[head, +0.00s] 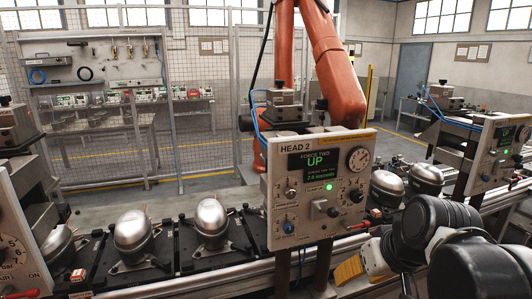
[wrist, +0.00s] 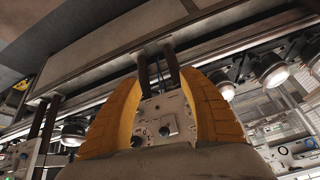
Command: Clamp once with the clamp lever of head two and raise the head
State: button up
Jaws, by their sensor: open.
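The head two panel (head: 315,165) is a pale box labelled HEAD 2. Its screen (head: 316,162) reads "FORCE TWO" and "UP" in green, and a green lamp (head: 328,187) is lit below. Several knobs and switches sit on its face. A red-handled lever (head: 358,226) shows at its lower right edge; I cannot tell whether it is the clamp lever. My gripper (head: 350,268) is at the lower right of the panel, apart from it, with one yellow finger showing. In the wrist view my gripper (wrist: 160,78) is open and empty, with the panel (wrist: 163,108) beyond and between its fingers.
Silver compressors (head: 212,222) stand on dark pallets along a conveyor on both sides of the panel. An orange robot arm (head: 335,70) rises behind it. Similar panels stand at the left (head: 18,240) and right (head: 495,150). A metal rail (head: 200,284) runs in front of the pallets.

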jog(key=s+f+m+t+h+b, duration=0.1)
jog(key=s+f+b, duration=0.2)
jog(key=s+f, duration=0.5)
jog(key=shift+f+h, duration=0.3)
jog(key=shift+f, duration=0.4)
dwell(0.9)
